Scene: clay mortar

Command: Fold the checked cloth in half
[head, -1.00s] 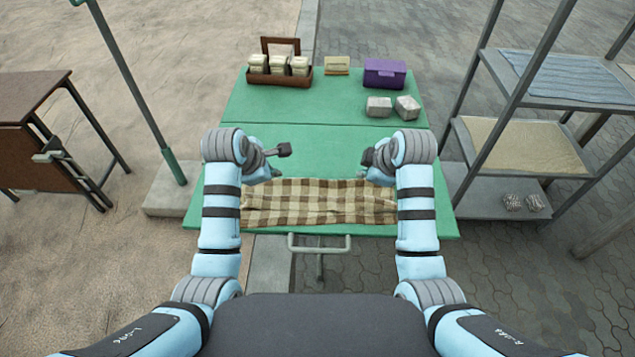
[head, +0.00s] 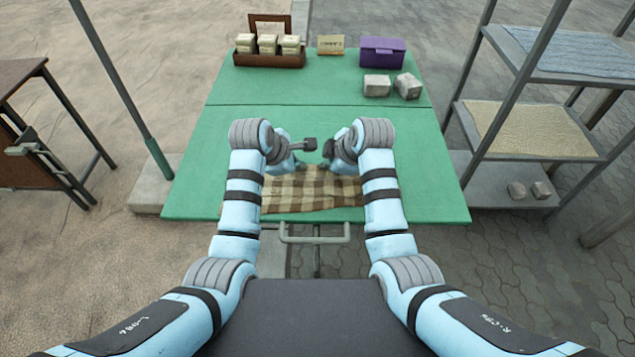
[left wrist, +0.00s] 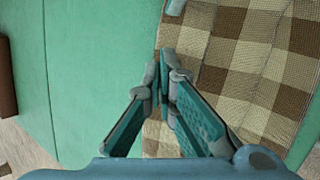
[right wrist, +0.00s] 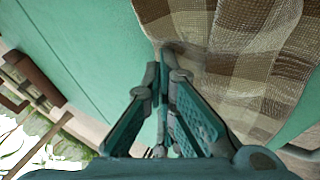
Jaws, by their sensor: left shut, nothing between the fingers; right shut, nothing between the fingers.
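The brown and cream checked cloth (head: 312,188) lies as a wrinkled strip along the near edge of the green table, partly hidden by my arms in the head view. My left gripper (head: 290,167) is shut and empty at the cloth's far edge; in the left wrist view its fingertips (left wrist: 167,75) are over that edge, checks to the right, bare table to the left. My right gripper (head: 334,164) is also shut and empty close by; in the right wrist view its fingertips (right wrist: 167,72) are at the cloth's edge. I cannot tell whether either touches the cloth.
A metal shelf (head: 535,125) stands right, a pole (head: 120,90) left.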

